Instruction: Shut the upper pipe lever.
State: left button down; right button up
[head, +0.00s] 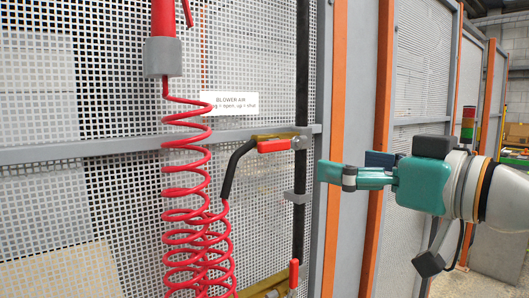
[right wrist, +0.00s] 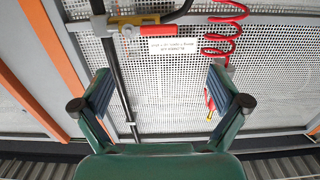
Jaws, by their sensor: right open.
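The upper pipe lever (head: 274,146) is a red handle on a brass valve by the black vertical pipe (head: 301,80). In the head view it lies roughly level and points left, beside the black bent hose. It also shows at the top of the right wrist view (right wrist: 130,31), where the scene appears upside down. My right gripper (head: 345,172) is right of the lever and pipe, apart from them, with its fingers pointing left. In the right wrist view its fingers (right wrist: 160,88) are spread and empty. My left gripper is out of view.
A second red lever (head: 293,272) sits lower on the pipe. A red coiled hose (head: 185,190) hangs left of the valve. A white label (head: 230,103) is above the lever. Orange and grey posts (head: 335,120) stand behind my gripper, beside the perforated panel (head: 110,60).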

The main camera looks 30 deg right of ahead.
aim_at(277, 146)
jog(key=w, duration=0.5)
jog(key=w+p, duration=0.1)
jog(key=w, duration=0.4)
jog(key=w+a, duration=0.1)
jog(key=w, duration=0.5)
jog(key=shift+w+r+p, duration=0.1)
jog(key=shift+r+p, duration=0.15)
jog(key=shift+p, duration=0.1)
